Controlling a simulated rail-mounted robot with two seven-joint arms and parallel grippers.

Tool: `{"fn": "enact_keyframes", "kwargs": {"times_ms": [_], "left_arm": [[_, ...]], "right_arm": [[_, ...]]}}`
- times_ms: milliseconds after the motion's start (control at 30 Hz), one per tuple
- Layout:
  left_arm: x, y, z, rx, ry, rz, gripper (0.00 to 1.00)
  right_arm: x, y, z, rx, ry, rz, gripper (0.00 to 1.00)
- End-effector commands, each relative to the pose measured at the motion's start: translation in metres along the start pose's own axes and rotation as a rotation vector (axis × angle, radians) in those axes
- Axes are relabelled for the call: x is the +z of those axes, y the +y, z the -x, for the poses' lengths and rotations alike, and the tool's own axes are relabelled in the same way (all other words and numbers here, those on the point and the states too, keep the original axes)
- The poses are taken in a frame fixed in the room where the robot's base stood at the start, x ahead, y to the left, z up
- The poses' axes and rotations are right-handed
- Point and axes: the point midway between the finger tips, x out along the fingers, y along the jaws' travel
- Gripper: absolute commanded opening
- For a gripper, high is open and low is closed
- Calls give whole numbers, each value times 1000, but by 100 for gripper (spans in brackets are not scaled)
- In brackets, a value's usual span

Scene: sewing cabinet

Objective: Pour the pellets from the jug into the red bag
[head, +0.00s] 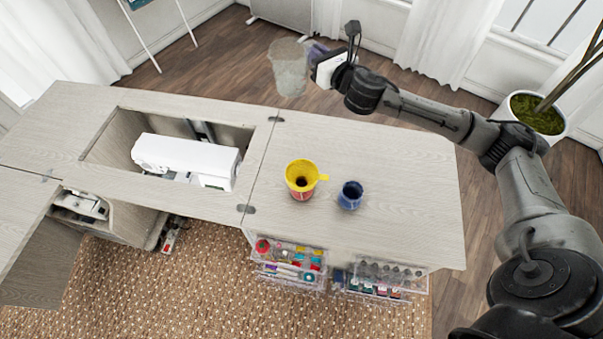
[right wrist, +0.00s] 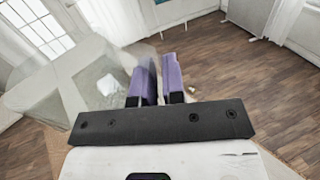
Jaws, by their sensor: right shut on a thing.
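My right gripper (head: 318,52) is shut on the clear jug (head: 289,68) and holds it in the air past the table's far edge. In the right wrist view the jug (right wrist: 72,92) is beside the purple fingers (right wrist: 160,82), with a whitish patch in it; I cannot make out single pellets. The jug looks roughly upright. A yellow funnel (head: 301,174) sits on top of the red bag (head: 301,196) on the tabletop, hiding most of the bag. The jug is well apart from the funnel. My left gripper is not in view.
A blue bag (head: 350,195) stands on the table (head: 400,170) right of the funnel. A white sewing machine (head: 187,160) lies in the opening at left. Clear drawers of supplies (head: 290,262) are at the near edge. A potted plant (head: 535,113) is at right.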

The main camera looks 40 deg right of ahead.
Motion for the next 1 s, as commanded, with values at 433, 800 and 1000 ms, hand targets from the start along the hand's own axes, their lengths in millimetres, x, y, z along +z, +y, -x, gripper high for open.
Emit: {"fn": "enact_keyframes", "kwargs": {"times_ms": [433, 800, 1000], "left_arm": [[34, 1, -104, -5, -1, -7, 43], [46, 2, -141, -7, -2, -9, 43], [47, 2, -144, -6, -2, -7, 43]], "right_arm": [[-199, -58, 39, 101, 11, -11, 0], [-276, -83, 62, 161, 6, -18, 0], [-285, -86, 66, 172, 5, -15, 0]]}}
